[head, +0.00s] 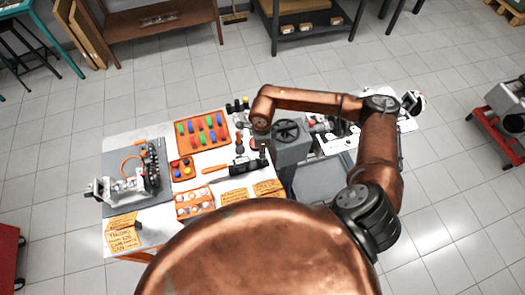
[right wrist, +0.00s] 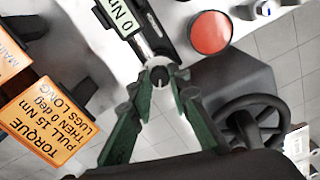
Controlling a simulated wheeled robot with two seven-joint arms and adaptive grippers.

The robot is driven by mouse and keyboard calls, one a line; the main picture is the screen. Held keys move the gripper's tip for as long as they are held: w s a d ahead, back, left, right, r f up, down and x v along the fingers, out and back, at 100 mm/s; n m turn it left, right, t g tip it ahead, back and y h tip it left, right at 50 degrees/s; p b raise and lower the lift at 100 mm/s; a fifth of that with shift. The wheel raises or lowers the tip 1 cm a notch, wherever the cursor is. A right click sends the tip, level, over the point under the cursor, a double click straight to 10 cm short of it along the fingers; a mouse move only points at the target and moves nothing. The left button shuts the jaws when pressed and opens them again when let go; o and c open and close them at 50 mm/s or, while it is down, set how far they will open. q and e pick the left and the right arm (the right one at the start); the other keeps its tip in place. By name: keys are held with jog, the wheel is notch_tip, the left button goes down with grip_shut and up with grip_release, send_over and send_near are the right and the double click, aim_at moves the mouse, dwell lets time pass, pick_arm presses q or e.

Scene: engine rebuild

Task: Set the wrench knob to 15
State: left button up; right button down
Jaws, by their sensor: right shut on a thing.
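The torque wrench lies on the white workbench in the head view, with an orange handle and a dark body (head: 242,168). In the right wrist view its pale display (right wrist: 121,14) reads 0 N, partly cut off by the frame edge. The small grey round knob (right wrist: 160,75) sits at the end of the wrench's shaft. My right gripper (right wrist: 160,82) has its two green fingers closed around the knob, one on each side. In the head view my right arm reaches over from the right and hides part of the bench. My left gripper is not in view.
An orange tray of coloured parts (head: 204,142) lies behind. Orange note cards (right wrist: 43,122) lie along the front; one mentions torque, 15.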

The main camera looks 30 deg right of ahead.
jog(key=c, duration=1.8)
grip_release()
notch_tip(320, 180, up, 12)
